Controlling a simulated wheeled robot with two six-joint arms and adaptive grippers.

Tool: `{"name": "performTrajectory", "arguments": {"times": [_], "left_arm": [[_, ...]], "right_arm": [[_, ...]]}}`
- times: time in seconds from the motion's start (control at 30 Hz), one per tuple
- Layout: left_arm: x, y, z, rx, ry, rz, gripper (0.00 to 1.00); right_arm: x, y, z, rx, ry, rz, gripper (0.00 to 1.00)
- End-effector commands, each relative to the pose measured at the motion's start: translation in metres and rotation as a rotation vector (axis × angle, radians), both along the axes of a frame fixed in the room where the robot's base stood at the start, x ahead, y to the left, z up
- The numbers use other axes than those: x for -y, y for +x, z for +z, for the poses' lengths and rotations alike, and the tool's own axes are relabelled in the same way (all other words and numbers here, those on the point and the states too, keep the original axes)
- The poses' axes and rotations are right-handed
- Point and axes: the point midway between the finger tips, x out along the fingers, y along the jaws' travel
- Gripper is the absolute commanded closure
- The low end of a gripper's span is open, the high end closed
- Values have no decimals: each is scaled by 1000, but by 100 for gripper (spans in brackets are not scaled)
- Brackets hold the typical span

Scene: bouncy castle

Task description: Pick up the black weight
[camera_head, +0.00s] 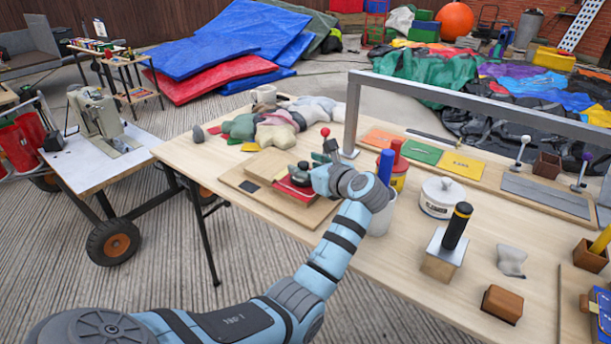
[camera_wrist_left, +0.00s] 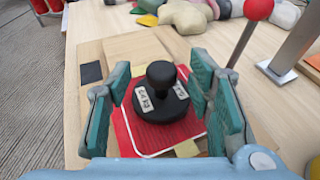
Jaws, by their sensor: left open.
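The black weight (camera_wrist_left: 161,98) is a round black disc with a knob on top and pale labels. It sits upright on a red square plate (camera_wrist_left: 132,143) on the wooden board. In the head view the weight (camera_head: 301,175) is partly hidden behind my left gripper (camera_head: 316,172). In the left wrist view my left gripper (camera_wrist_left: 163,100) is open, with a green-padded finger on each side of the weight. The fingers appear apart from the weight. My right gripper is not in view.
A red-knobbed lever (camera_wrist_left: 258,10) stands just beyond the weight. A grey metal frame (camera_head: 352,110) rises behind. A white tub (camera_head: 441,198) and a black post on a block (camera_head: 456,228) stand to the right. Beanbags (camera_head: 275,132) lie at the back left.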

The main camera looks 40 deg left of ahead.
Motion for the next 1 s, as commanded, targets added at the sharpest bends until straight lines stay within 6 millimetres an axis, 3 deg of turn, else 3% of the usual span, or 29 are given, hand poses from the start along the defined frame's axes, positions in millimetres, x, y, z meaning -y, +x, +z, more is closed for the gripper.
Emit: {"name": "performTrajectory", "arguments": {"times": [0.1,0.33,0.63,1.0], "left_arm": [[-17,2,-8,-1,2,3,53],[-20,2,-7,0,-1,2,54],[-19,2,-7,-1,-1,1,100],[-19,3,-5,0,-1,1,100]], "right_arm": [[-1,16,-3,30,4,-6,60],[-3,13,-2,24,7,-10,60],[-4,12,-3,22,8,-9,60],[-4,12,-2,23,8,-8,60]]}}
